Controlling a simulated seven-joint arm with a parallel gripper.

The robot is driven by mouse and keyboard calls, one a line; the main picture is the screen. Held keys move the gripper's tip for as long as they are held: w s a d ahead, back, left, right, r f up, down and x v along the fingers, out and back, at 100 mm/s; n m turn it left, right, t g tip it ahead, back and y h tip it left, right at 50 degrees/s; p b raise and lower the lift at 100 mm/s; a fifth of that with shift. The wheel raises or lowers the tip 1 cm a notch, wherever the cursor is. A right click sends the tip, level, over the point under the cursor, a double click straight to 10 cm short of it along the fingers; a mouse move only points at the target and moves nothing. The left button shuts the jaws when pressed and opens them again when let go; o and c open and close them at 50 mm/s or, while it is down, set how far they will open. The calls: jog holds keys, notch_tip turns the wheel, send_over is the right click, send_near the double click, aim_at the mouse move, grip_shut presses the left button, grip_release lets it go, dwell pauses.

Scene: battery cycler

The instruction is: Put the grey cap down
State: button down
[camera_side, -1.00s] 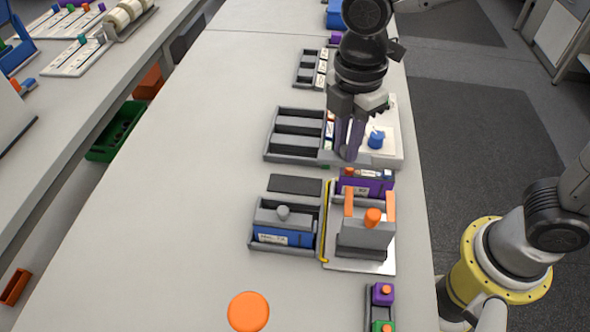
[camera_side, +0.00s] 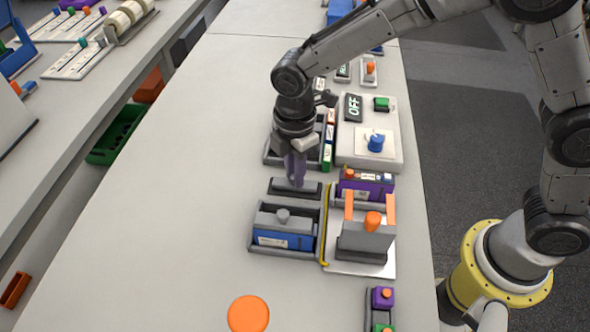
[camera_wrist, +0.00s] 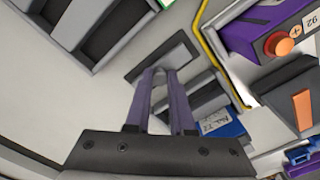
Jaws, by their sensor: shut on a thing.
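My gripper (camera_side: 296,180) points down and is shut on the grey cap (camera_side: 308,188). In the wrist view my fingertips (camera_wrist: 161,73) meet at the middle of the cap (camera_wrist: 178,56), whose long side runs along the pad. The fingers hide part of it. I cannot tell whether the cap touches the pad.
The blue module (camera_side: 283,238) with a grey knob sits in a grey tray (camera_side: 253,243) in front. The clamp fixture with an orange knob (camera_side: 372,221) and a purple module (camera_side: 368,191) stand to the right. A slotted tray (camera_side: 268,155) is behind. The table to the left is clear.

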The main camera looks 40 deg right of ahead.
jog(key=shift+f, duration=0.15)
jog(key=c, duration=0.8)
grip_release()
notch_tip(320, 180, up, 12)
jog(key=shift+r, duration=0.2)
jog(key=s+d+r+m+t, duration=0.1)
jog(key=s+d+r+m, duration=0.35)
jog(key=d, duration=0.45)
jog(key=s+d+m+t, duration=0.1)
jog(key=s+d+m, duration=0.3)
jog(key=s, duration=0.1)
jog(key=s+d+m+t, duration=0.2)
jog(key=s+d+m, duration=0.3)
jog(key=s+d+f+m+t, duration=0.1)
jog(key=s+d+m, duration=0.3)
jog(key=s, duration=0.2)
jog(key=shift+s+d+m+t, duration=0.1)
jog(key=shift+d+m+t, duration=0.05)
jog(key=shift+m+t, duration=0.15)
